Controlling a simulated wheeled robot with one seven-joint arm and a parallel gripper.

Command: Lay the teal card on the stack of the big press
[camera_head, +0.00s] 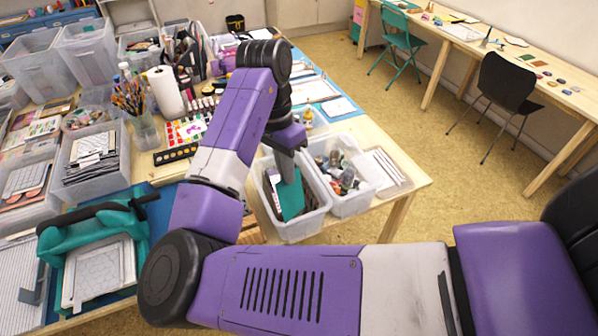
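The teal card (291,198) stands upright, slightly tilted, in a clear plastic bin (302,230) near the table's front edge. My gripper (287,174) points down into this bin, its dark fingers overlapping the card's top edge. From this angle I cannot tell whether the fingers are closed on the card or only beside it. The big teal press (60,243) is at the lower left, with a dark handle bar (92,214) across its top. A pale, grid-marked stack (97,268) lies on the press bed, below the bar.
A second clear bin (352,204) with mixed small items stands right of the card's bin. A paper towel roll (165,92), a paint set (175,154) and several bins crowd the table between and behind.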

